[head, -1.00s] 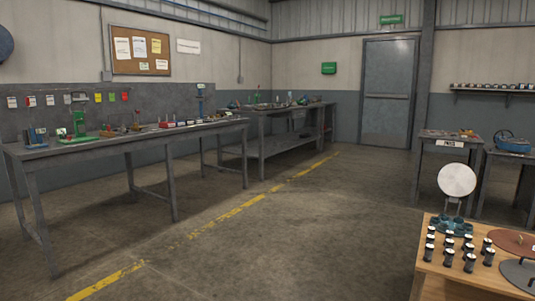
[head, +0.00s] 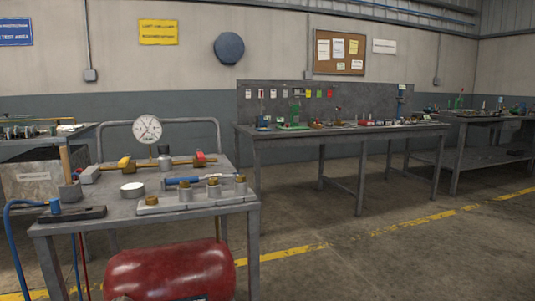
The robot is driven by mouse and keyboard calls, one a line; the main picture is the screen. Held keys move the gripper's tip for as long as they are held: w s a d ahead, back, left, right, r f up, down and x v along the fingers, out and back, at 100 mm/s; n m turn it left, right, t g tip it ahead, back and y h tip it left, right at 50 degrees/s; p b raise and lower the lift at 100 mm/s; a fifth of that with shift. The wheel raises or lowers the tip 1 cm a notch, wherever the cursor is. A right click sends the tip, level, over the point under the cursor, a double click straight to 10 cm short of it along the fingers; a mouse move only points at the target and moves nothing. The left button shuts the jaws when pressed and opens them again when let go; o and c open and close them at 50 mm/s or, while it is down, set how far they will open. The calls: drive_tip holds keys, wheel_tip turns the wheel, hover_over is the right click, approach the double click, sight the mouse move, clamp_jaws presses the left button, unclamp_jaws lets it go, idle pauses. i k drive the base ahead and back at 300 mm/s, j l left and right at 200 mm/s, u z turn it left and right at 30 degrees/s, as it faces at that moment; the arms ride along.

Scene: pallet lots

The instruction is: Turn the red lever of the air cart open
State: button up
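The air cart (head: 48,228) stands at the left of the head view, with a grey metal top and a push rail behind. A red tank (head: 170,270) sits under its top. On the top is a pipe assembly with a round white dial gauge (head: 147,129) standing upright. A yellow fitting (head: 125,162) is on the pipe's left. A small red part (head: 201,157), perhaps the red lever, is at the pipe's right end. It is too small to tell its position. My gripper is not in view.
The cart top also holds a blue-handled tool (head: 180,181), a block with several brass-topped fittings (head: 198,201) and a blue hose (head: 12,250) at left. A long workbench (head: 345,134) stands behind to the right. Open floor (head: 400,265) lies at front right.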

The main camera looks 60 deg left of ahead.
sight(201, 157)
drive_tip(key=u, duration=2.3)
drive_tip(key=i+l+u, duration=0.1)
drive_tip(key=u, duration=0.25)
drive_tip(key=i, duration=0.1)
